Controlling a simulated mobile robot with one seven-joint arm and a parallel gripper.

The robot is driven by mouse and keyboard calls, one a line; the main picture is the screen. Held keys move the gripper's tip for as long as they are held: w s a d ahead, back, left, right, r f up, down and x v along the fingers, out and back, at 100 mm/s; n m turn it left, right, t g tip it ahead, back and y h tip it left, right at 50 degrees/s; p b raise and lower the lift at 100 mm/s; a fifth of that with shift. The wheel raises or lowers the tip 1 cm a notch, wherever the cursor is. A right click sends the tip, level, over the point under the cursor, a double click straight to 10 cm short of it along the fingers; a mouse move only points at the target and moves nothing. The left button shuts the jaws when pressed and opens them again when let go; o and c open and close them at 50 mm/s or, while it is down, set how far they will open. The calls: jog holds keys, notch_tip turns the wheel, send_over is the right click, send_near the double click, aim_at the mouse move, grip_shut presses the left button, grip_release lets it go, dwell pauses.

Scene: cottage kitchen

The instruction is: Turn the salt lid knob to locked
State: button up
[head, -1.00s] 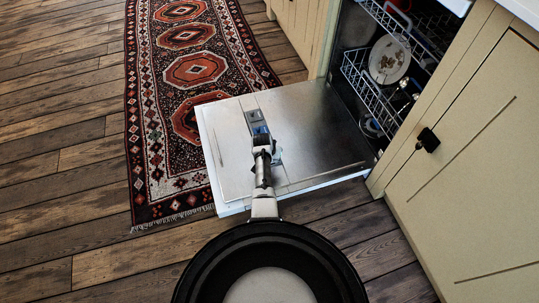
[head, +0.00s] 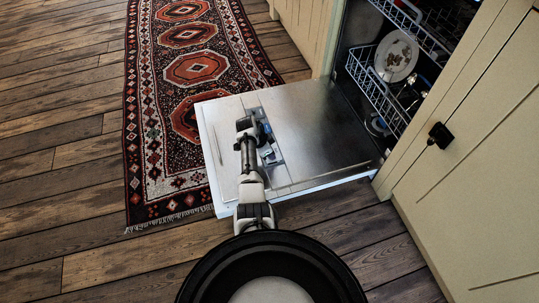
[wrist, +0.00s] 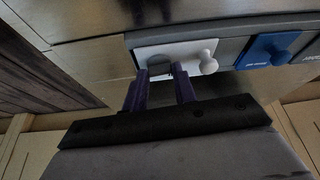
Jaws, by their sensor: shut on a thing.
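In the wrist view, a white rectangular lid plate (wrist: 147,52) is set in the grey strip on the dishwasher door. A dark grey rounded part lies on it between my fingers, and a pale round knob (wrist: 208,64) stands at its right end. My gripper (wrist: 166,74) has its two dark purple fingers at the plate, shut on the grey part; the contact is dim. I cannot read a lock mark or the turn angle. In the head view, my arm covers much of the strip (head: 270,153), and the fingers cannot be made out.
A blue lid (wrist: 268,48) is right of the white one. The open dishwasher door (head: 320,130) lies flat, with a dish rack (head: 378,95) and plate (head: 396,57) beyond. A patterned rug (head: 160,130) covers floor to the left. A cream cabinet (head: 470,190) stands right.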

jog(key=shift+m+g+b, duration=0.3)
jog(key=shift+m+b, duration=0.1)
jog(key=shift+m, duration=0.2)
jog(key=o, duration=1)
jog(key=p+v, duration=0.4)
jog(key=v, duration=1)
jog(key=shift+w+f, duration=0.1)
jog(key=shift+w, duration=0.05)
